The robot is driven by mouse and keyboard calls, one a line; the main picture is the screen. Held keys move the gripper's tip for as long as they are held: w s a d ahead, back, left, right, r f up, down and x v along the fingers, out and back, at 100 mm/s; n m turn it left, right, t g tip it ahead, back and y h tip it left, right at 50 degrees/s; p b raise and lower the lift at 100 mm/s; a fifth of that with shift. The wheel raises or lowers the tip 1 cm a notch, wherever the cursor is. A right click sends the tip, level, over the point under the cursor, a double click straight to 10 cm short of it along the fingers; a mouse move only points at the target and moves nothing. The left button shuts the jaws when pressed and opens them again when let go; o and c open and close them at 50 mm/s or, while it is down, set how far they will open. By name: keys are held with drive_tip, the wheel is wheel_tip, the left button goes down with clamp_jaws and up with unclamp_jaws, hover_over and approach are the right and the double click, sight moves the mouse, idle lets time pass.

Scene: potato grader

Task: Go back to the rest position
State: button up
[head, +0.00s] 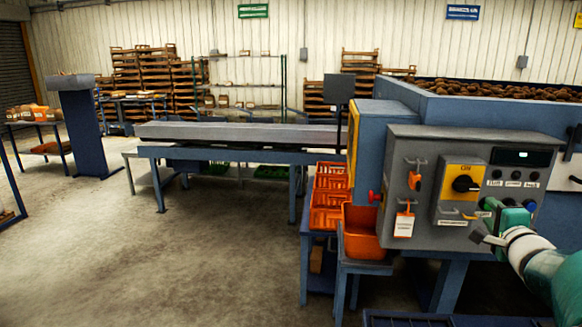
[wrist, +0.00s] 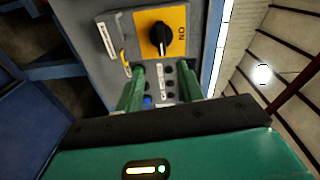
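My gripper (head: 492,208) is at the right of the head view, in front of the grey control panel (head: 432,150). In the wrist view its two green fingers (wrist: 163,78) stand apart, with panel buttons visible between them and nothing held. The yellow switch plate (head: 447,205) with its black rotary knob (head: 463,184) is just left of my gripper. In the wrist view the knob (wrist: 160,36) is beyond the fingertips, beside the word ON. Whether a fingertip touches the panel cannot be told. An orange padlock (head: 415,180) and a white-and-orange tag (head: 404,224) hang on the panel.
A red button (head: 374,197) sticks out from the machine's left side. Orange crates (head: 328,210) and an orange bin (head: 362,245) stand below it. A long conveyor table (head: 240,133) runs left. The concrete floor (head: 190,260) at front left is clear.

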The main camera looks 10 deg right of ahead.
drive_tip(key=s+a+f+n+g, duration=0.1)
drive_tip(key=s+a+n+g, duration=0.15)
drive_tip(key=a, duration=0.45)
drive_tip(key=s+a+f+n+g, duration=0.1)
drive_tip(key=a+n, duration=0.2)
drive_tip(key=a, duration=0.4)
drive_tip(key=s+a+f+n+g, duration=0.1)
drive_tip(key=a+n+g, duration=0.15)
drive_tip(key=a, duration=0.45)
drive_tip(key=s+a+f+n+g+y, duration=0.2)
drive_tip(key=s+a+f+n+y, duration=0.1)
drive_tip(key=s+a+n, duration=0.3)
drive_tip(key=s+a+f+n+g+y, duration=0.2)
drive_tip(key=s+a+f+n, duration=0.3)
drive_tip(key=s+a, duration=0.4)
drive_tip(key=a+n+g, duration=0.1)
drive_tip(key=a, duration=0.1)
drive_tip(key=shift+s+a+n+y, duration=0.3)
drive_tip(key=shift+s+a+y, duration=0.05)
drive_tip(key=shift+s+y, duration=0.05)
drive_tip(key=shift+d, duration=0.15)
